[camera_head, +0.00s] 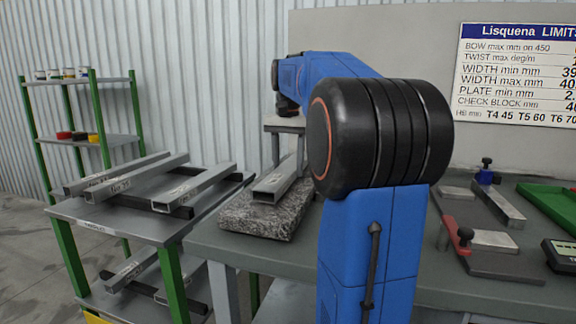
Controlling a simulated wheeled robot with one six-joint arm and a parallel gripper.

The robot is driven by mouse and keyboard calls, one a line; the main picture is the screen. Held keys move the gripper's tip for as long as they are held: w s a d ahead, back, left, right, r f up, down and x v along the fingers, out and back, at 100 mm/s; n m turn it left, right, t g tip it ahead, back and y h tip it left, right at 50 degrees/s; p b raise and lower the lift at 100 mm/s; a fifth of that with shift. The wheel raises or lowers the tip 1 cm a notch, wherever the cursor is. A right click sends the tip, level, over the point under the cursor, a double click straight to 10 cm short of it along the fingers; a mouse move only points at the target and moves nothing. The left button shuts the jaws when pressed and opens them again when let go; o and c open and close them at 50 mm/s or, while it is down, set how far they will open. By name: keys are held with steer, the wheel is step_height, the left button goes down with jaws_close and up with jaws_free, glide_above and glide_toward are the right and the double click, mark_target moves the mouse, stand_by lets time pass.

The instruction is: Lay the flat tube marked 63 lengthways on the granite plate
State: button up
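A grey flat tube (276,184) lies on the speckled granite plate (262,222), its open end toward me and its length running away from me. No number can be read on it, so I cannot tell whether it is 63. My gripper (287,160) points down at the tube's far part, one finger on each side. I cannot tell whether the fingers touch the tube or stand apart from it. My blue arm and its black joint hide part of the plate's right side and the table behind.
A green-legged rack (130,224) at left holds several marked tubes (137,178) on top and more below. On the grey table (440,285) at right are a red-and-grey fixture (490,245), a blue clamp (486,177) and a green tray (553,208). A limits sign (518,70) hangs behind.

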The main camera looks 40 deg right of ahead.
steer(key=shift+f, duration=0.3)
steer(key=o, duration=1.6)
steer(key=shift+c, duration=0.2)
step_height(320, 180, up, 17)
steer(key=shift+r, duration=0.15)
